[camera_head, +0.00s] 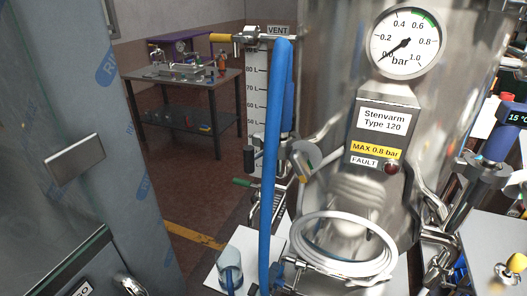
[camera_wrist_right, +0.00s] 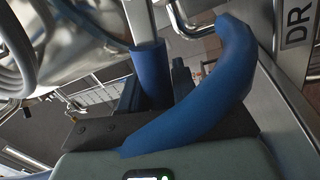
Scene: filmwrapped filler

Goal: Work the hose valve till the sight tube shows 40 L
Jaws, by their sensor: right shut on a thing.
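The sight tube's white scale (camera_head: 256,95) stands left of the steel tank, with litre marks. The blue hose (camera_head: 270,180) hangs in front of it and hides part of the lower scale; I cannot read a liquid level. My left gripper is out of view.
The steel tank (camera_head: 335,70) carries a pressure gauge (camera_head: 408,40) with its needle near 0.0. A coiled white hose (camera_head: 340,262) hangs low in front. A film-covered cabinet (camera_head: 60,110) fills the left; a workbench (camera_head: 185,85) stands behind.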

